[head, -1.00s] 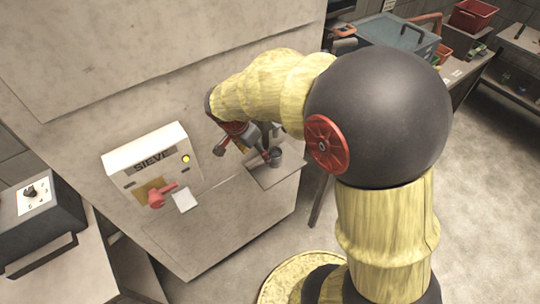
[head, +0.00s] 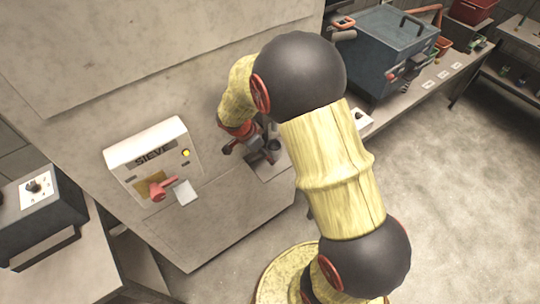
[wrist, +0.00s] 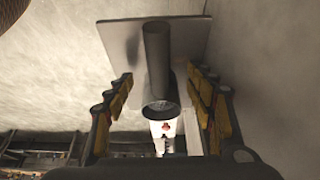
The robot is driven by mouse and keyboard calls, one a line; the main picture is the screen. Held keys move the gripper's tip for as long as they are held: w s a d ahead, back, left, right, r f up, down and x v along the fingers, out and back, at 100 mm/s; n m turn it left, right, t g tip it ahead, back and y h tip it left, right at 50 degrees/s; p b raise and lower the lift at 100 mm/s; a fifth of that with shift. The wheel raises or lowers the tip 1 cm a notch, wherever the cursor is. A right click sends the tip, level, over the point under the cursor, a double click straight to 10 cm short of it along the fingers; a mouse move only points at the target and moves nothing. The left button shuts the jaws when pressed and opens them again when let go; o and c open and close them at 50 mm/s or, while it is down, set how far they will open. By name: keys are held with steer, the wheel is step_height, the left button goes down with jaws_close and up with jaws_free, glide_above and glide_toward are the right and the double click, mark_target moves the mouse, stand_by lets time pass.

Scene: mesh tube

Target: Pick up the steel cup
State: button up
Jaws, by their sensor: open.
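The steel cup (head: 273,154) is a small dark grey cylinder on a pale ledge beside the SIEVE box in the head view. In the wrist view the cup (wrist: 157,60) is a tall dark cylinder with its open round mouth towards the camera. My gripper (wrist: 160,98) is open, with one yellow-padded finger to each side of the cup and a visible gap on both sides. In the head view my gripper (head: 252,142) is right by the cup, and the arm partly hides that area.
The white SIEVE box (head: 150,155) with a red handle and lit yellow button stands left of my gripper. A large pale wall block rises behind. A blue case (head: 385,50) sits on a bench at upper right. A grey control box (head: 38,210) is at far left.

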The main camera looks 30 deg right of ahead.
steer(key=shift+d+f, duration=0.15)
steer(key=shift+f, duration=0.2)
steer(key=shift+c, duration=1)
jaws_close()
